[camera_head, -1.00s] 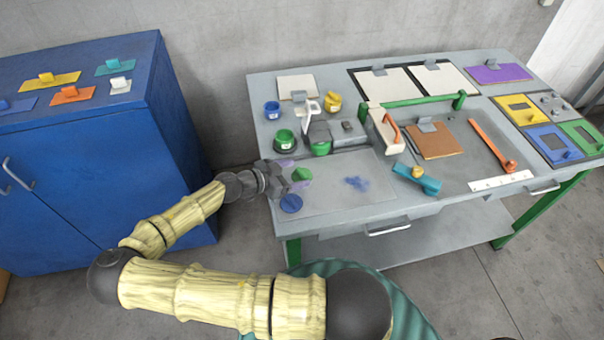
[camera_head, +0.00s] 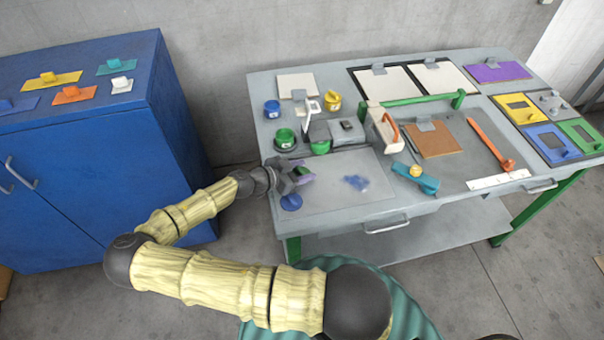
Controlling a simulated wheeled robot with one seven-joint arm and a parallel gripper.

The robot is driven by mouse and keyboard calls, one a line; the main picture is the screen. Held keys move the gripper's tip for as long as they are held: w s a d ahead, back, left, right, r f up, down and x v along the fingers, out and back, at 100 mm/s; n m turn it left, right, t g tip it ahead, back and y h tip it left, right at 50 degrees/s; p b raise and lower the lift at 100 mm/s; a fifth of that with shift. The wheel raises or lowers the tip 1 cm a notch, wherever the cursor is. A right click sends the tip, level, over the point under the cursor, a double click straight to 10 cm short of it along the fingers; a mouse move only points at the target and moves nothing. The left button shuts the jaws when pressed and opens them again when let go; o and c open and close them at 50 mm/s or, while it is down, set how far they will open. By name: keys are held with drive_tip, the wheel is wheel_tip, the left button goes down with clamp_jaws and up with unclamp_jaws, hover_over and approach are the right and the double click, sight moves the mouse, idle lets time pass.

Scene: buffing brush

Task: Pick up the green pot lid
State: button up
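The green pot lid (camera_head: 304,170) is a small green piece at the left end of the pale mat on the workbench. The fingers and gripper body hide part of the lid. I cannot tell whether the fingers are closed on it, or whether it rests on the mat or is slightly raised. A blue lid (camera_head: 291,202) lies just in front of my gripper. A green pot (camera_head: 285,138) stands behind it.
Behind my gripper stand a blue pot (camera_head: 272,109), a yellow pot (camera_head: 332,102) and a grey-and-green item (camera_head: 320,146). A blue smear (camera_head: 356,183) marks the mat (camera_head: 335,195). A teal tool (camera_head: 416,179) lies to the right. The mat's middle is otherwise clear.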

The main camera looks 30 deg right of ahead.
sight(302, 170)
drive_tip(key=shift+f, duration=0.1)
drive_tip(key=shift+c, duration=0.8)
wheel_tip(302, 170, up, 10)
drive_tip(key=shift+r+b, duration=0.1)
drive_tip(key=shift+b, duration=0.7)
